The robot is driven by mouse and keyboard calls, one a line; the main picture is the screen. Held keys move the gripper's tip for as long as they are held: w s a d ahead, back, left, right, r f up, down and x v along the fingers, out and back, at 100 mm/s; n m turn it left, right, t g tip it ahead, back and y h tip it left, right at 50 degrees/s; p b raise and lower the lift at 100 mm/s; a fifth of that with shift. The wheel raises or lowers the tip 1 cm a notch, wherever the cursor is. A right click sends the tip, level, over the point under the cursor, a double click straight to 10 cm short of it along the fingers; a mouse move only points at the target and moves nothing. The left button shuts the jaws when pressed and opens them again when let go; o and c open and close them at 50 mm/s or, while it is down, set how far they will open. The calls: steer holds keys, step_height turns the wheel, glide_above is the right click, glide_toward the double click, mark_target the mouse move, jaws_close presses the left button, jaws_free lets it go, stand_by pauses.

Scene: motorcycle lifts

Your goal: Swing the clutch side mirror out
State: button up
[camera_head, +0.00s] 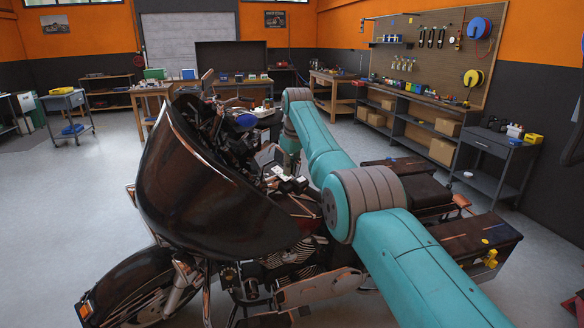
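A dark motorcycle (200,190) with a large glossy front fairing stands in the middle, its front wheel at the lower left. Around its handlebar is a cluster of dark and metal parts (290,185), partly behind my teal arm. I cannot single out the clutch side mirror among them. A small upright part (207,75) sticks up above the far side of the fairing; I cannot tell if it is a mirror. My arm reaches over the motorcycle from the lower right and bends down near the handlebar. My gripper blends into the dark parts there, and its fingers are not clear.
Dark cases (478,236) sit at the motorcycle's rear, right of my arm. A workbench with shelves (410,125) and a pegboard (435,55) line the right wall. A grey side table (495,145) stands at the right. The floor at the left (60,215) is open.

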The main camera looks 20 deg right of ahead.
steer(key=o, duration=0.3)
steer(key=shift+a, duration=0.1)
steer(key=shift+r, duration=0.1)
steer(key=v, duration=1.1)
steer(key=shift+r, duration=0.4)
steer(key=shift+s, duration=0.15)
